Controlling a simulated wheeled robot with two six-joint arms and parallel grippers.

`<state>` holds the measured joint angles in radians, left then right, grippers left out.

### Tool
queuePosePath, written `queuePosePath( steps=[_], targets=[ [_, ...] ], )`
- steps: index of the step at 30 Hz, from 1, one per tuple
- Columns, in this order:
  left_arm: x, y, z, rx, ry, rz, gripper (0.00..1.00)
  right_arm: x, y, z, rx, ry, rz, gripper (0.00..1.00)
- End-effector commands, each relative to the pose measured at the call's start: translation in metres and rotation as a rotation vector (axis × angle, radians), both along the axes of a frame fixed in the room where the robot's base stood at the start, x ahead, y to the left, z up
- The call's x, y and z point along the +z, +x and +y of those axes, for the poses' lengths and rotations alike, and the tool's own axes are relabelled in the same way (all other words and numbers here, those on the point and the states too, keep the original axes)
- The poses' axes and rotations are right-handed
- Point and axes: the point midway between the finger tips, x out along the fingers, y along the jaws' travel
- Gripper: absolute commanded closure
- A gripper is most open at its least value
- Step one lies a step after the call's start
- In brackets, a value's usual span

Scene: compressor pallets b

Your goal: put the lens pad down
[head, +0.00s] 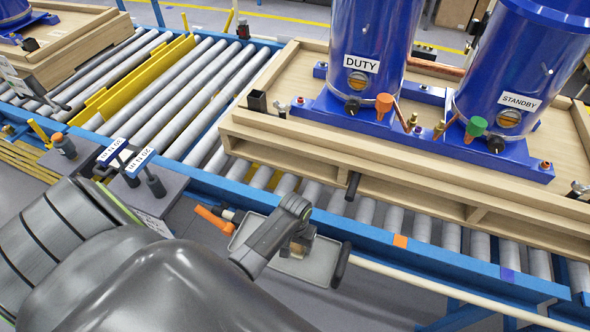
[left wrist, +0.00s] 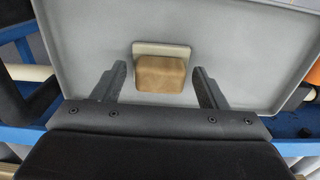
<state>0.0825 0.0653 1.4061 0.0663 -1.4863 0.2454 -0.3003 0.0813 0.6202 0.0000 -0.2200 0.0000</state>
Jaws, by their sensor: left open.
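The lens pad (left wrist: 161,74), a small tan-brown block with a pale beige plate along its far edge, lies on the grey tray (left wrist: 240,25). My left gripper (left wrist: 160,80) is open, with one finger on each side of the pad and a visible gap on both sides. In the head view my left gripper (head: 297,240) is over the grey tray (head: 316,266), beside the conveyor's near rail. The pad is mostly hidden there by the gripper. My right gripper is not in view.
A wooden pallet (head: 340,158) with two blue tanks, labelled DUTY (head: 368,45) and STANDBY (head: 525,60), stands on the roller conveyor behind the tray. An orange-handled valve (head: 214,219) is left of the tray. Labelled tags (head: 125,158) sit on a grey stand further left.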

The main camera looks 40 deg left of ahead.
Motion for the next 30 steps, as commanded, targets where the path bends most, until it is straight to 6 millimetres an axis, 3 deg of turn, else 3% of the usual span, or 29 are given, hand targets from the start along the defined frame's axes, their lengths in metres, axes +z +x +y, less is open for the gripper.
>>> queuePosePath(
  steps=[5,21,30],
  targets=[
    [0.016,0.001,0.0,0.0,0.0,-0.004,0.33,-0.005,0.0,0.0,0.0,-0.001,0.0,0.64],
    [0.102,0.001,0.001,0.0,0.002,-0.004,0.33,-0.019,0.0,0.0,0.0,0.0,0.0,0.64],
    [0.118,0.0,0.0,0.0,0.0,0.0,0.33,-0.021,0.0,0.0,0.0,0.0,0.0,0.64]
  ],
)
